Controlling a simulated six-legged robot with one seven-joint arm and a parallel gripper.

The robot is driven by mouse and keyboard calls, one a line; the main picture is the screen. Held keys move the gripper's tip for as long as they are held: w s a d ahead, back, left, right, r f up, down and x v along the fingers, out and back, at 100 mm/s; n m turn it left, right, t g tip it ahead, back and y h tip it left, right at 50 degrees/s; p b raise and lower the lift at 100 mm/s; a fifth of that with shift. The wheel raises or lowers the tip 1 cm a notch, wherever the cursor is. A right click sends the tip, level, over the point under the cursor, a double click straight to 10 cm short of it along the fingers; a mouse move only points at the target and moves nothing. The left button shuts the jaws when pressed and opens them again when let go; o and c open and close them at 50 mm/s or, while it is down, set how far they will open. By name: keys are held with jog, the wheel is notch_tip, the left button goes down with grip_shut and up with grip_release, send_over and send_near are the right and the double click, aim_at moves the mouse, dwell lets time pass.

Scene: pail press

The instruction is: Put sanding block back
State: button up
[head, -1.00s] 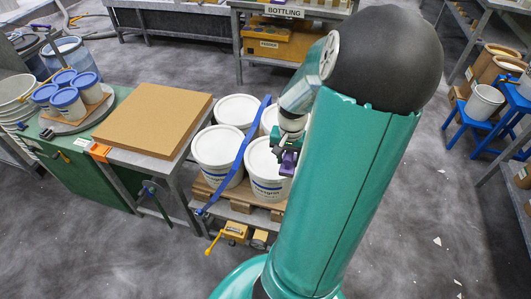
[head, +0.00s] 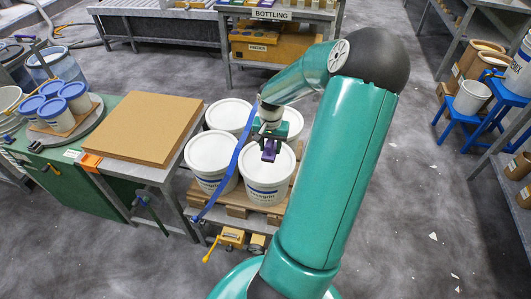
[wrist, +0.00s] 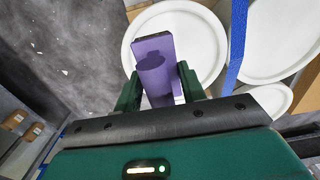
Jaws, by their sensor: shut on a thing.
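The sanding block (wrist: 154,52) is purple with a rounded knob on top. My gripper (wrist: 158,88) is shut on it, with one green finger on each side. In the head view the block (head: 270,150) shows as a small purple piece below my gripper (head: 268,138). It is in front of the white lid of the front right pail (head: 266,186); I cannot tell the gap between block and lid. In the wrist view the block overlaps the same round white lid (wrist: 203,45).
Several white pails stand on a wooden pallet (head: 238,210), with a blue strap (head: 234,165) across them. To the left are a brown board (head: 140,127) on a table and a green bench with small blue-lidded pots (head: 54,105). Blue step stools (head: 462,118) stand at right.

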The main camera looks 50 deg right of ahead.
jog(key=w+f, duration=0.1)
jog(key=w+d+f, duration=0.1)
jog(key=f, duration=0.1)
jog(key=w+d+f, duration=0.1)
jog(key=f, duration=0.1)
jog(key=shift+w, duration=0.2)
jog(key=shift+w+d+f, duration=0.1)
jog(key=shift+f, duration=0.75)
jog(key=shift+w+d+f, duration=0.1)
jog(key=shift+f, duration=0.75)
jog(key=o, duration=0.9)
jog(key=shift+f, duration=0.1)
